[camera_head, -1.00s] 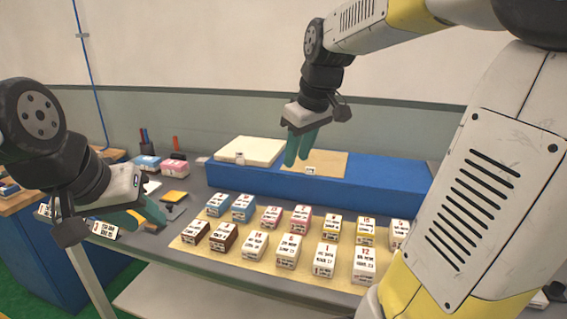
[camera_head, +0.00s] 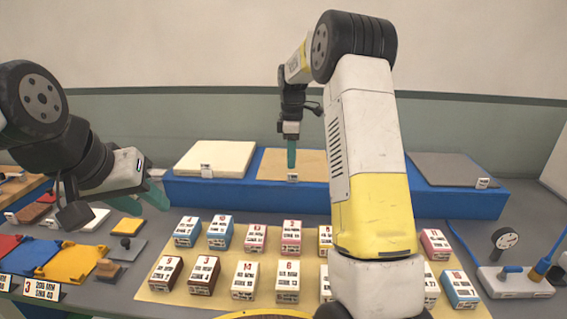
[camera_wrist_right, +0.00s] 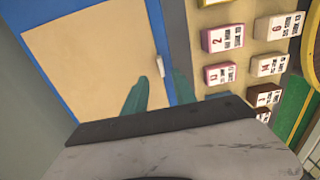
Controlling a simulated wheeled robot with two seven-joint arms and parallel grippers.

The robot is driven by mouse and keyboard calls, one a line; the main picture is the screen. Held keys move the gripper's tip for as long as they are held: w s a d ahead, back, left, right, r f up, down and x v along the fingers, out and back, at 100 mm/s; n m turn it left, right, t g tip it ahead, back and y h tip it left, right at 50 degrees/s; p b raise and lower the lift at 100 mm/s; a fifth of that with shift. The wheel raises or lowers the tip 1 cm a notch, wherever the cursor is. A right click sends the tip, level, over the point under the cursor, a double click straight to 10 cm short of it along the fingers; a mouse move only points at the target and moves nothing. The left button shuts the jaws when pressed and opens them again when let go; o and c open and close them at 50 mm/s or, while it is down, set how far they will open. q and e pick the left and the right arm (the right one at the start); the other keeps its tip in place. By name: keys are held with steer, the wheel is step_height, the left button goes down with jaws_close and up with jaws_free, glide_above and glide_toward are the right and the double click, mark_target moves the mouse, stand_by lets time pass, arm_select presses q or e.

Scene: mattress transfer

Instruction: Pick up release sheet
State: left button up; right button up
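A flat tan sheet (camera_head: 306,161), which looks like the release sheet, lies on the middle of the blue raised platform (camera_head: 240,187). It fills much of the right wrist view (camera_wrist_right: 85,55). A small white tag (camera_head: 293,178) stands at its front edge. My right gripper (camera_head: 291,160) points down over the front left part of the sheet. In the right wrist view its green fingers (camera_wrist_right: 163,80) are apart with nothing between them, near the sheet's edge and the tag. My left gripper (camera_head: 157,185) is empty at the left; its fingers appear apart.
A cream pad (camera_head: 215,158) lies left of the sheet and a grey pad (camera_head: 447,168) right of it. Several labelled boxes (camera_head: 289,280) stand on a tan mat in front. A gauge (camera_head: 505,240) stands at the right. Coloured pieces (camera_head: 75,262) lie at the left.

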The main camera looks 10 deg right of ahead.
steer(key=f, duration=0.4)
steer(key=shift+s+d+f, duration=0.15)
steer(key=shift+s+f, duration=0.05)
steer(key=shift+f, duration=0.15)
jaws_close()
